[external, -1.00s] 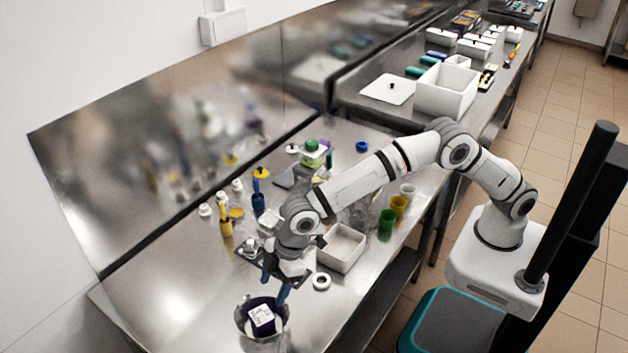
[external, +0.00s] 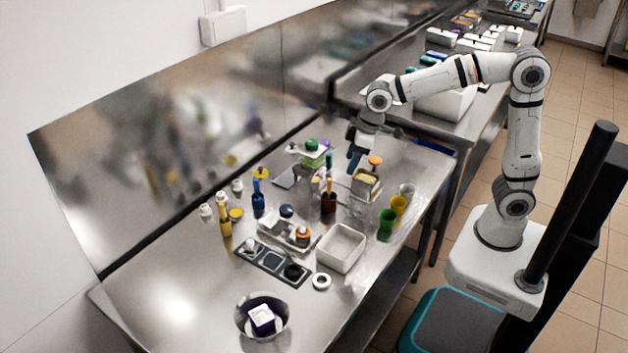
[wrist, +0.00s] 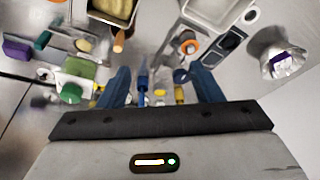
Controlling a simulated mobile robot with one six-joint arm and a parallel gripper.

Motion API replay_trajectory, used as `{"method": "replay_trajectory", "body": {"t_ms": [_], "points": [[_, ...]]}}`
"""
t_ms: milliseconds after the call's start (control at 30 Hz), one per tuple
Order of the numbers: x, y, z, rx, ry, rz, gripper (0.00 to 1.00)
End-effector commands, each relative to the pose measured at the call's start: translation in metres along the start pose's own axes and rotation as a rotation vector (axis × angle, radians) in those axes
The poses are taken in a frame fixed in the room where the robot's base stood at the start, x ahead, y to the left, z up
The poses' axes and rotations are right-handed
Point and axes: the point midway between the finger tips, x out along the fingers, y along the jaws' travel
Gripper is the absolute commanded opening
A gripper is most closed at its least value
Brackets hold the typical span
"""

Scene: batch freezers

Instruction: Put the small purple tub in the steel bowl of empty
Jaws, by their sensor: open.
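The small purple tub (external: 262,318) with a white label sits inside the steel bowl (external: 242,328) at the near left end of the steel table. In the wrist view the purple tub (wrist: 282,62) also shows in the steel bowl (wrist: 262,48) at the right edge. My gripper (external: 355,158) is raised over the far part of the table, well away from the bowl. Its blue fingers (wrist: 160,82) are spread apart in the wrist view with nothing held between them.
A white open bin (external: 342,246), a dark tray of round pots (external: 270,262) and a white ring (external: 321,281) stand between bowl and gripper. Green and yellow cups (external: 387,222) line the right edge. Bottles stand along the back. The table around the bowl is clear.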

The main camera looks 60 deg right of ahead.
Motion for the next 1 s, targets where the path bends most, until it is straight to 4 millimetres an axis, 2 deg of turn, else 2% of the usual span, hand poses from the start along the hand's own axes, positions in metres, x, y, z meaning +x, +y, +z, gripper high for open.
{"method": "replay_trajectory", "body": {"t_ms": [33,100,167,200,300,433,533,633,1000], "points": [[-0.014,0.023,0.030,0.063,-0.003,0.020,0.59],[-0.028,0.047,0.071,0.142,-0.014,0.045,0.59],[-0.037,0.062,0.108,0.211,-0.023,0.066,0.59],[-0.042,0.070,0.133,0.256,-0.030,0.079,0.59],[-0.049,0.082,0.190,0.359,-0.044,0.108,0.59],[-0.051,0.085,0.245,0.458,-0.060,0.136,0.59],[-0.050,0.084,0.270,0.502,-0.067,0.148,0.59],[-0.048,0.084,0.280,0.522,-0.071,0.153,0.59],[-0.048,0.083,0.281,0.523,-0.072,0.153,0.59]]}}
